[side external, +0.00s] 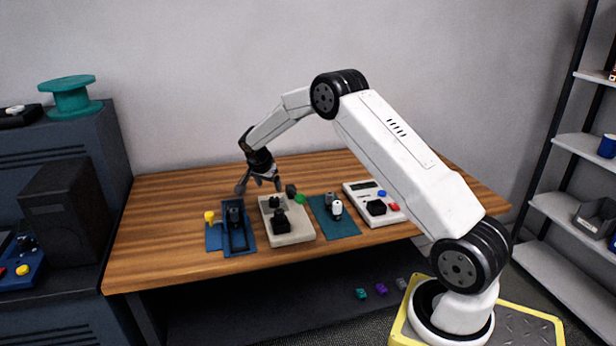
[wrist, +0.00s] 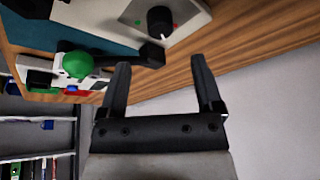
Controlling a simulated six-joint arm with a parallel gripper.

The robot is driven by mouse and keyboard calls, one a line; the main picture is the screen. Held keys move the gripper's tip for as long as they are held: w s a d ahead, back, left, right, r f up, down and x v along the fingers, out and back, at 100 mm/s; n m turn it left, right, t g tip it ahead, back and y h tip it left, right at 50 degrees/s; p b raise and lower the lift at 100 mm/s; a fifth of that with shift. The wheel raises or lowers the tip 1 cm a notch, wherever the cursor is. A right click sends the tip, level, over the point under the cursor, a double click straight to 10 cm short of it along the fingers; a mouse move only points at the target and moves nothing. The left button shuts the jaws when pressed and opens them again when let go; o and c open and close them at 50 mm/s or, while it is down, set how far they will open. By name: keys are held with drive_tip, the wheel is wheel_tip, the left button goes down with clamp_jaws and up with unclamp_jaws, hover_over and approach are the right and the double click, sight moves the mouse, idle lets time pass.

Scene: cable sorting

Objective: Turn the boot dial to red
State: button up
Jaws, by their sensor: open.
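The boot dial (wrist: 160,19) is a round black knob on a pale panel (wrist: 188,12) in the wrist view. A small green mark and a small red mark sit on either side of it. I cannot tell which mark the knob points to. In the side view a beige box (side external: 296,232) carries black parts on top, and the dial is hard to pick out there. My gripper (side external: 259,187) is open and empty above the table, just behind the beige box. In the wrist view its fingers (wrist: 160,62) are spread apart, and the knob lies beyond the fingertips, not touched.
A green ball (wrist: 77,65) and a black block (wrist: 152,54) are close to the fingers in the wrist view. A blue holder (side external: 239,243) stands left of the beige box; a teal mat (side external: 345,229) and white panel (side external: 394,215) lie right. Bare wood (side external: 160,235) is free at left.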

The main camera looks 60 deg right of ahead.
sight(274, 199)
drive_tip(key=shift+x, duration=3.8)
clamp_jaws()
